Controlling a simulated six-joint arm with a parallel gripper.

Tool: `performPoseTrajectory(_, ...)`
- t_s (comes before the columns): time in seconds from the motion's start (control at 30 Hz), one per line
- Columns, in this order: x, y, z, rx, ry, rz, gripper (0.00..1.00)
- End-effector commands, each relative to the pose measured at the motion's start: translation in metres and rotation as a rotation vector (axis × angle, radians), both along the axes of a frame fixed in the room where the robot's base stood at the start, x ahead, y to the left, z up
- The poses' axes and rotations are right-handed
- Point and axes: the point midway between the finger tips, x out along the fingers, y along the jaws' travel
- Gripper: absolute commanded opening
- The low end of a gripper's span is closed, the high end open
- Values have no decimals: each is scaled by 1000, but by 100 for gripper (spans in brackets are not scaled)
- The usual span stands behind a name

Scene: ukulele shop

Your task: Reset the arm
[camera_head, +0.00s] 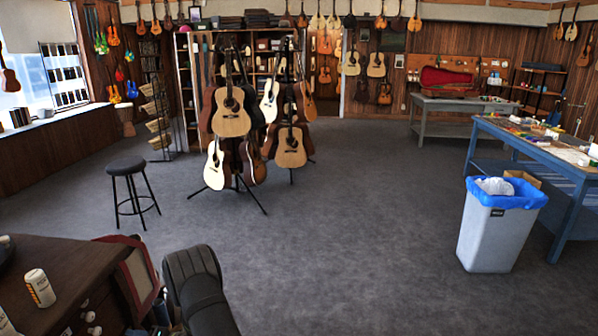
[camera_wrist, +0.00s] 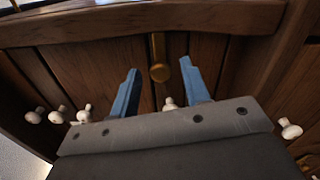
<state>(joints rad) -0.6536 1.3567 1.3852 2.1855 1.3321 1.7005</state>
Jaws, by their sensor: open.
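My gripper (camera_wrist: 159,65) shows in the wrist view with two blue fingers apart and nothing between them that I can tell is held. It faces a dark wooden panel (camera_wrist: 225,57) with white knobs. A brass-coloured peg (camera_wrist: 159,60) appears between the fingertips; whether it touches them I cannot tell. In the head view the wooden cabinet (camera_head: 60,262) with white knobs stands at the lower left. My gripper cannot be made out in the head view.
A white can (camera_head: 40,288) stands on the cabinet. A black stool (camera_head: 128,167) is behind it. Guitars on stands (camera_head: 232,112) fill the middle back. A grey bin with a blue liner (camera_head: 490,236) and a blue workbench (camera_head: 550,150) are right. The central floor is clear.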

Motion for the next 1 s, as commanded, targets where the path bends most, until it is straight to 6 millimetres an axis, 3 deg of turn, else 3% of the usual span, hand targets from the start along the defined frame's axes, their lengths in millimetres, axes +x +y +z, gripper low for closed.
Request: performPoseTrajectory(1.0, -1, 0, 2, 0, -835, 0, 43)
